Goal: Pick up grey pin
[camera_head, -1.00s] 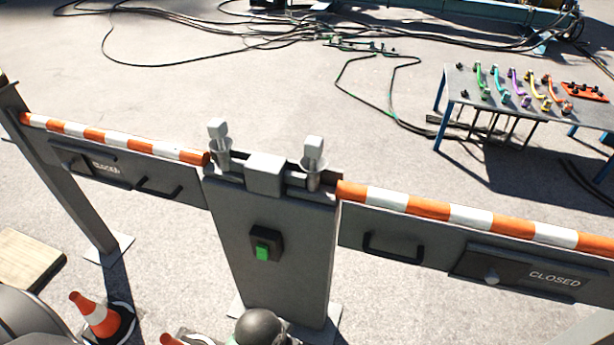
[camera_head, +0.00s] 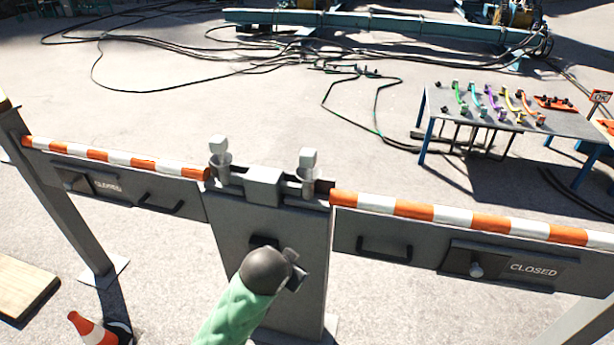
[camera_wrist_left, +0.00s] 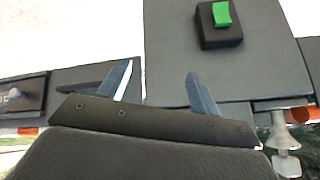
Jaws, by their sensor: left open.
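Two grey pins with pale cube-shaped heads stand upright on top of the grey central post (camera_head: 300,290): a left pin (camera_head: 218,146) and a right pin (camera_head: 308,158), each in a collar. My left gripper (camera_head: 294,268) is in front of the post, below the pins and apart from them, partly covering the button box. In the left wrist view, its two fingers (camera_wrist_left: 162,88) are spread and empty. That view looks upside down; one grey pin (camera_wrist_left: 284,150) shows at its lower right, beside the gripper body. My right gripper is not in view.
Striped barrier rails (camera_head: 430,211) run out from both sides of the post, above panels marked CLOSED. A green button (camera_wrist_left: 222,13) is on the post. A traffic cone (camera_head: 92,328) stands at lower left. A table (camera_head: 560,124) with coloured parts stands behind at right.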

